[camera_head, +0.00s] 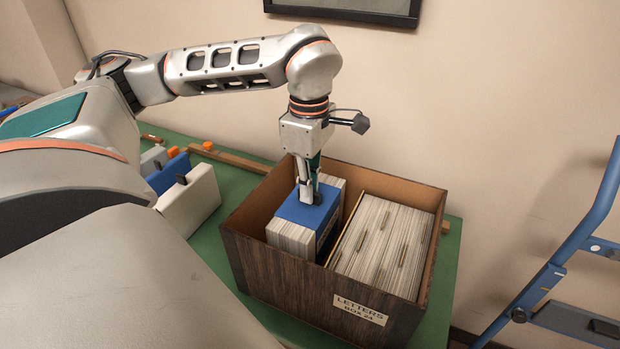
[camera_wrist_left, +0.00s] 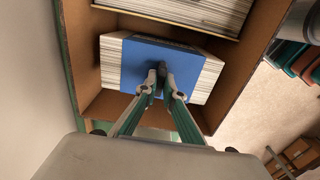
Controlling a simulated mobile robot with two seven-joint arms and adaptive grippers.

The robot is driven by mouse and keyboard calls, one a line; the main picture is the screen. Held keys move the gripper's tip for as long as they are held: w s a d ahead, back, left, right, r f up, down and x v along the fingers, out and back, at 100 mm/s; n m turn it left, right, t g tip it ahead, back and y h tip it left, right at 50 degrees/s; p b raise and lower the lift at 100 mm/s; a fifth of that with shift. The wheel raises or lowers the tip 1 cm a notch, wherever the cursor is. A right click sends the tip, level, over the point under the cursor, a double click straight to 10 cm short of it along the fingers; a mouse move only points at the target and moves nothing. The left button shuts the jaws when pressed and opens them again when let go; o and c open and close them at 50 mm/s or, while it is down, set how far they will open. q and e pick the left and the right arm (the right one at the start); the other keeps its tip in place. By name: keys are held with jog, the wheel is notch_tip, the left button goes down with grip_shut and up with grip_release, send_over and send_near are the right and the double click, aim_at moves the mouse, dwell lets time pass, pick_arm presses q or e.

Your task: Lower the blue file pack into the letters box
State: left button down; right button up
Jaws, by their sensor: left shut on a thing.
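The blue file pack (camera_head: 299,216), a stack of white sheets with a blue band, is inside the left part of the letters box (camera_head: 300,285). Its top shows near rim height; its underside is hidden. My left gripper (camera_head: 308,196) comes down from above and is shut on the pack at the blue band. In the left wrist view the fingertips (camera_wrist_left: 160,76) meet on the blue band of the pack (camera_wrist_left: 145,58), with box walls around it. My right gripper is not in view.
A block of upright files (camera_head: 385,245) fills the right part of the box. White and blue binders (camera_head: 185,195) stand on the green table (camera_head: 205,240) to the left. A blue metal frame (camera_head: 570,245) stands at the right. A wall is behind.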

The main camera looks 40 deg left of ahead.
aim_at(309, 208)
pick_arm(q)
notch_tip(309, 208, down, 2)
jog(key=shift+b, duration=0.35)
jog(key=shift+f+b, duration=0.4)
jog(key=shift+f, duration=0.5)
jog(key=shift+f+b, duration=0.4)
jog(key=shift+f, duration=0.6)
jog(key=c, duration=2.4)
grip_release()
jog(key=o, duration=0.3)
jog(key=shift+c, duration=0.3)
jog(key=shift+r, duration=0.1)
